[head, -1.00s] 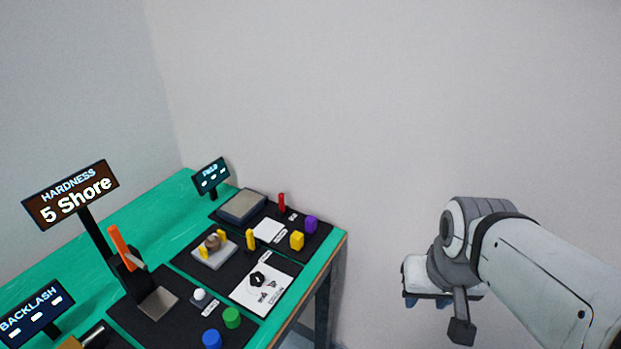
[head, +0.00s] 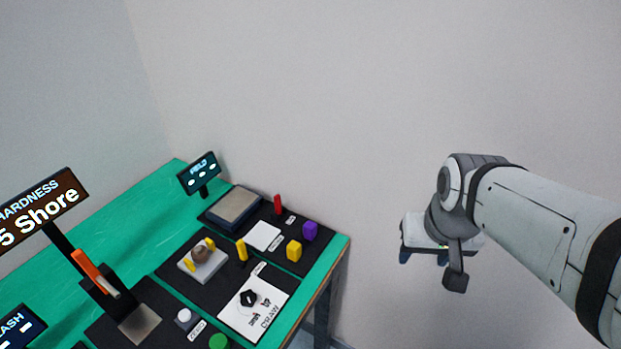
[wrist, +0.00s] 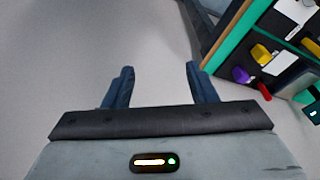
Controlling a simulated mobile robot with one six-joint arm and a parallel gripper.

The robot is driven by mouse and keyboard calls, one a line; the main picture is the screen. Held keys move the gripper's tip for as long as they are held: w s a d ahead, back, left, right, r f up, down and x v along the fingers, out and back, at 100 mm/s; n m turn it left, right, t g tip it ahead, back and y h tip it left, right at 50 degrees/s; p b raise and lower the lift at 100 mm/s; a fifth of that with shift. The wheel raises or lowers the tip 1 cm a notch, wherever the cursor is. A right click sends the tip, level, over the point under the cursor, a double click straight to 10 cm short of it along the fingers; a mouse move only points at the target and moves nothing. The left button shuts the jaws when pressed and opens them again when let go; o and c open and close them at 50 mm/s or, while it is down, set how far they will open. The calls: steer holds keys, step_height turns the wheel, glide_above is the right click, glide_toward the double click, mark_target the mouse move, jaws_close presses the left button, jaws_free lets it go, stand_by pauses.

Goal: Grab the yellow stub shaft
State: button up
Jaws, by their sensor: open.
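A short yellow block-like piece (head: 294,250) stands on the dark mat near the table's right edge; it also shows in the wrist view (wrist: 261,54). A slimmer upright yellow piece (head: 242,250) stands further left, and two small yellow parts sit on a grey fixture. I cannot tell for sure which is the stub shaft. My gripper (head: 423,257) is off to the right of the table, in front of the bare wall. In the wrist view my gripper (wrist: 160,85) is open, with nothing between its fingers, and floor beyond.
A purple piece (head: 310,230) stands close behind the short yellow piece, with a red pin (head: 278,205) further back. A white pad (head: 263,236) lies beside them. A grey fixture (head: 203,262), a printed sheet (head: 254,309) and sign displays occupy the green table (head: 150,205). Space right of the table is clear.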

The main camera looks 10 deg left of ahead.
steer(key=w+a+n+p, duration=0.1)
steer(key=w+a+p, duration=0.1)
steer(key=w+a, duration=0.3)
steer(key=n+g+p, duration=0.1)
steer(key=n+p, duration=0.2)
steer(key=p, duration=0.2)
glide_above(294, 245)
steer(key=s, duration=0.1)
steer(key=shift+y, duration=0.3)
steer(key=f, duration=0.9)
steer(key=shift+d+f, duration=0.2)
steer(key=shift+d, duration=0.2)
steer(key=shift+a+f, duration=0.3)
steer(key=shift+f, duration=0.35)
steer(key=shift+w+a+f+p, duration=0.15)
steer(key=shift+f+p, duration=0.1)
steer(key=shift+f, duration=0.9)
steer(key=shift+w+d+f+p, duration=0.1)
steer(key=shift+w+f+p, duration=0.1)
steer(key=shift+f, duration=0.9)
steer(key=shift+w+a+f+p, duration=0.1)
steer(key=shift+f+p, duration=0.15)
steer(key=shift+f, duration=0.9)
steer(key=shift+c, duration=0.5)
steer(key=c, duration=1)
